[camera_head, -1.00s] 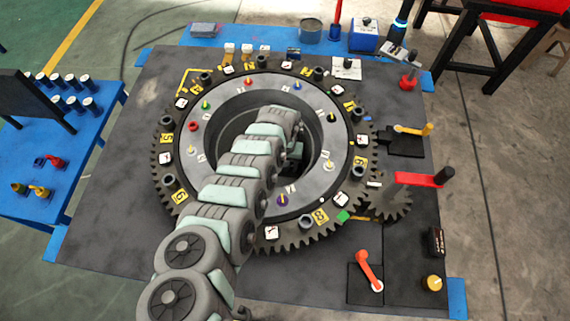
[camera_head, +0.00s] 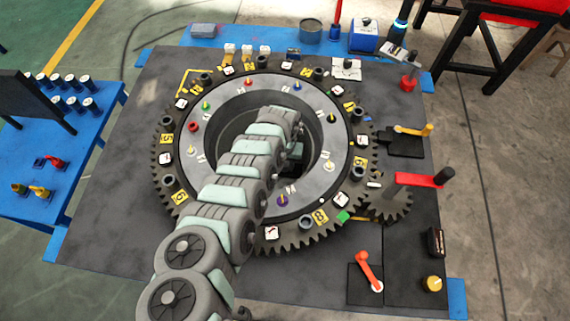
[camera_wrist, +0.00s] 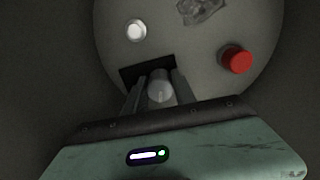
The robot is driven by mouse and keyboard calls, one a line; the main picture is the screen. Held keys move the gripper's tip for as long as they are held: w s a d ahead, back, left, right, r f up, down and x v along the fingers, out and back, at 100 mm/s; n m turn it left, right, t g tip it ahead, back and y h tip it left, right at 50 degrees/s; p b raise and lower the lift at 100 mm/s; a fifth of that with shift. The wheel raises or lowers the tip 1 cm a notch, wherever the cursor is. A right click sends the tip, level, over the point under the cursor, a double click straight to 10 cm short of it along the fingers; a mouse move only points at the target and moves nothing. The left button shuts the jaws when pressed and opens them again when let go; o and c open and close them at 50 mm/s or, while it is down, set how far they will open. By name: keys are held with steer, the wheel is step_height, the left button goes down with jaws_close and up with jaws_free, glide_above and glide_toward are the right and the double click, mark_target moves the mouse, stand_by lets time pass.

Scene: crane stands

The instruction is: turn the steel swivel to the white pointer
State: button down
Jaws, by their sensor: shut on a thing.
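In the wrist view my gripper (camera_wrist: 158,90) has its two fingers closed around a pale grey, round-topped post, which looks like the steel swivel (camera_wrist: 160,87). The post stands at a dark rectangular slot in a round grey plate (camera_wrist: 190,60). A white round knob (camera_wrist: 135,30) is on the plate up and left of the fingers. I cannot tell whether it is the white pointer. In the head view my arm reaches into the central opening of the big geared ring (camera_head: 335,150), and the gripper is hidden there.
A red round knob (camera_wrist: 237,59) stands right of my fingers, and a rough grey patch (camera_wrist: 202,10) lies at the plate's top. Around the opening, coloured pegs such as the purple one (camera_head: 283,201) stand on the ring. A red crank (camera_head: 420,179) is at the right.

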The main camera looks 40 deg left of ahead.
mark_target(285, 163)
steer(key=shift+r+m, duration=0.1)
steer(key=shift+m, duration=0.2)
steer(key=m, duration=0.3)
steer(key=shift+p, duration=0.4)
steer(key=shift+m, duration=2.5)
steer(key=shift+a, duration=0.1)
steer(key=c, duration=1)
jaws_free()
step_height(285, 163, up, 11)
steer(key=shift+f+p, duration=0.15)
steer(key=shift+p, duration=0.7)
